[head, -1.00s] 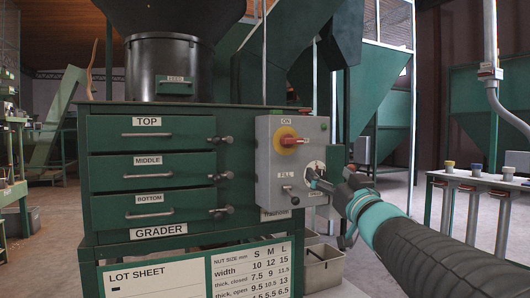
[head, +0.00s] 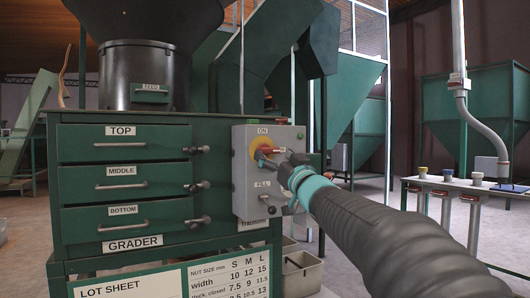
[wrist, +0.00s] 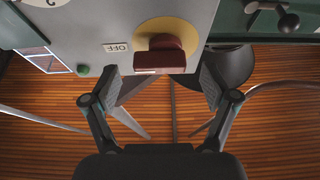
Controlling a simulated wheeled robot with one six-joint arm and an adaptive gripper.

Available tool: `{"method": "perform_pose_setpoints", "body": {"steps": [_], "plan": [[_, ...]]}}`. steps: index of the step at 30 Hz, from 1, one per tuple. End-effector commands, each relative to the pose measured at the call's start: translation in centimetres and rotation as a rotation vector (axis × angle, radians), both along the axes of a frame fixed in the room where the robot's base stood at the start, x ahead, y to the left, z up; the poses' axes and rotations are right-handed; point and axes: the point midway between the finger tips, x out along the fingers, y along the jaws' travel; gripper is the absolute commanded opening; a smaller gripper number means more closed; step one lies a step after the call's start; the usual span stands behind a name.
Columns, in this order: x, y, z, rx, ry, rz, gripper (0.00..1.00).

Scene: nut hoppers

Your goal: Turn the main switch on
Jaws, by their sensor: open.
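The main switch is a red handle (head: 273,147) on a yellow disc (head: 254,147), on the front of a grey control box (head: 243,195). Its handle lies sideways, pointing right, with the ON label (head: 263,131) above the disc. In the wrist view, which is upside down, the red handle (wrist: 160,54) stands out from the yellow disc (wrist: 176,30) beside the OFF label (wrist: 116,47). My gripper (head: 266,159) is open in front of the switch. In the wrist view its fingers (wrist: 161,84) stand apart on either side of the handle's line, with the handle just beyond their tips.
The FILL lever (head: 266,197) sits lower on the same box. A green grader cabinet (head: 222,180) with handled drawers stands to the left. Bare floor lies between box and bench.

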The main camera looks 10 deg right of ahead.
Motion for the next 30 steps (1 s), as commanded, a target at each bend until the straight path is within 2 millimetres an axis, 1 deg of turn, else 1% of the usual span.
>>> {"method": "perform_pose_setpoints", "body": {"steps": [3,6,16,17,18,20,21,23,24,30], "plan": [[1.1,0.3,0.5,0.000,0.001,0.000,0.85],[1.6,0.5,0.7,0.000,0.000,0.000,0.85],[1.8,0.6,0.8,0.000,0.000,0.000,0.85],[1.8,0.6,0.8,0.000,0.000,0.000,0.78],[1.8,0.6,0.8,0.000,0.000,0.000,0.68],[1.8,0.6,0.8,0.000,0.000,0.000,0.53],[1.8,0.6,0.8,0.000,0.000,0.000,0.43],[1.8,0.6,0.8,0.000,0.000,0.000,0.28],[1.8,0.6,0.8,0.000,0.000,0.000,0.25],[1.8,0.6,0.8,-0.008,-0.003,0.000,0.25]]}}
